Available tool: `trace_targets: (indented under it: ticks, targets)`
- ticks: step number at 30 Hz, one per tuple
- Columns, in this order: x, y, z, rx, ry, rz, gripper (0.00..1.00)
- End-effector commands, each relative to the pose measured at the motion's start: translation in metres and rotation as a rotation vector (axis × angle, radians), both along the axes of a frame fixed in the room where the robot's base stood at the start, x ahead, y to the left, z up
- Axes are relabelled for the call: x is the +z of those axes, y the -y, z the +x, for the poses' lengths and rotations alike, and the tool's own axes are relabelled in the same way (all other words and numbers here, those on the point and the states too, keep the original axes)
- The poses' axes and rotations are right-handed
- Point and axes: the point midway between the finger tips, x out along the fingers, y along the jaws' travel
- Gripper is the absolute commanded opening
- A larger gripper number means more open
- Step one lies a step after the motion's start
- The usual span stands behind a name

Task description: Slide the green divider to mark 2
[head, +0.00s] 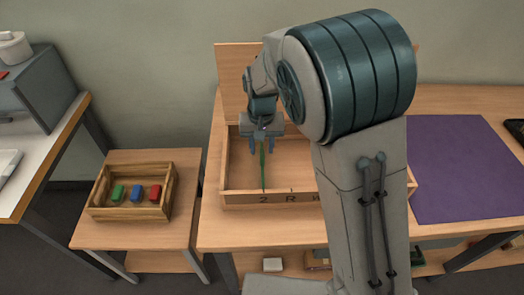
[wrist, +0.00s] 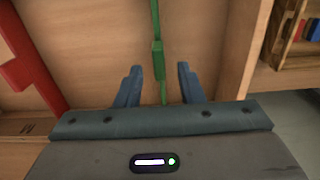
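The green divider (head: 263,168) stands in the wooden box (head: 225,170) on the table. In the head view its near end lines up with the figure 2 (head: 263,199) on the box's front. My gripper (head: 261,148) is over the box, with one finger on each side of the divider. In the wrist view the green divider (wrist: 157,55), with a thicker green block on it, runs between the fingertips of my open gripper (wrist: 158,70). There are gaps on both sides, so the fingers seem not to touch it. A red divider (wrist: 28,62) stands at the left.
My arm hides the box's right part in the head view. A mark R (head: 291,197) is right of the 2, and another is partly hidden. A wooden tray (head: 130,213) with green, blue and red blocks is on the low side table. A purple mat (head: 455,165) lies at right.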

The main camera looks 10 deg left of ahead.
Motion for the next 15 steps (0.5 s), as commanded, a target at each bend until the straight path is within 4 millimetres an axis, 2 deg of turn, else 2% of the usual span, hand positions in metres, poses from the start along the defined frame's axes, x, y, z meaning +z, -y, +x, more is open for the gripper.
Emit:
trace_targets:
  ticks: [3, 9, 15]
  targets:
    - [0.031, 0.000, 0.001, -0.001, 0.005, 0.004, 0.35]
    - [0.074, 0.000, 0.001, -0.001, 0.004, 0.004, 0.35]
    - [0.100, 0.000, 0.001, 0.000, 0.003, 0.001, 0.35]
